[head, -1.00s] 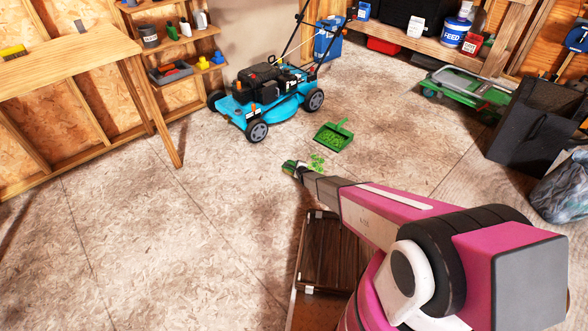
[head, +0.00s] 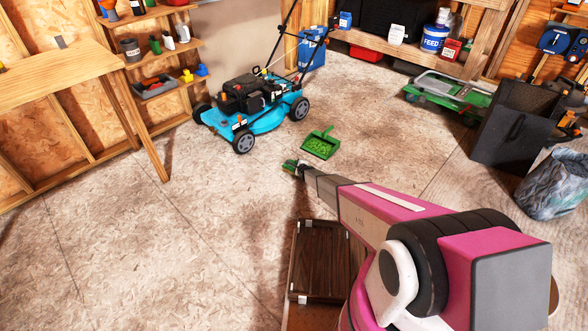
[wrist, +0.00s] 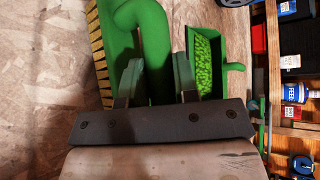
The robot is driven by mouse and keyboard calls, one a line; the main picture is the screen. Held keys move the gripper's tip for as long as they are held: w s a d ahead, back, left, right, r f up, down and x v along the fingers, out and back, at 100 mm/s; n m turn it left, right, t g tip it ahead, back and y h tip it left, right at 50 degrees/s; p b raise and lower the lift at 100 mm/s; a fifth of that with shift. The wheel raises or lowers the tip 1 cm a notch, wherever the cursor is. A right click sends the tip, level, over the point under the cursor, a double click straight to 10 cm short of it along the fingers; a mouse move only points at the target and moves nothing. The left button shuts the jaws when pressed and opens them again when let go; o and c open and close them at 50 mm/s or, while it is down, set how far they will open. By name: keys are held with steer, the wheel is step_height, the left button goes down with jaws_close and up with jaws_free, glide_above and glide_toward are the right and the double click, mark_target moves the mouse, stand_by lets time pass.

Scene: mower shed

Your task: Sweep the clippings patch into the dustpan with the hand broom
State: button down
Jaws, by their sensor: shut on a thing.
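My gripper (head: 301,170) reaches low over the floor, shut on the green hand broom (head: 288,164). In the wrist view the broom's curved green handle (wrist: 153,35) is between the two fingers (wrist: 157,78), and its yellow bristles (wrist: 97,50) face left. The green dustpan (head: 320,144) lies on the floor just beyond the broom, towards the mower. It also shows in the wrist view (wrist: 220,92), right of the handle, with bright green clippings (wrist: 203,62) inside. No loose clippings patch is visible on the floor; the broom and arm cover part of that area.
A blue mower (head: 255,112) stands behind and left of the dustpan. A wooden workbench (head: 65,75) is at the left. A dark bin (head: 515,125), a grey sack-like container (head: 552,185) and a green low cart (head: 447,96) are at the right. The floor at left is clear.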

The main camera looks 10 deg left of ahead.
steer(key=w+d, duration=0.4)
steer(key=w, duration=0.5)
steer(key=w+d, duration=0.4)
steer(key=w, duration=0.6)
step_height(320, 180, up, 8)
steer(key=s+a, duration=0.1)
steer(key=s, duration=0.2)
steer(key=shift+a, duration=0.25)
steer(key=shift+r, duration=0.15)
stand_by(0.4)
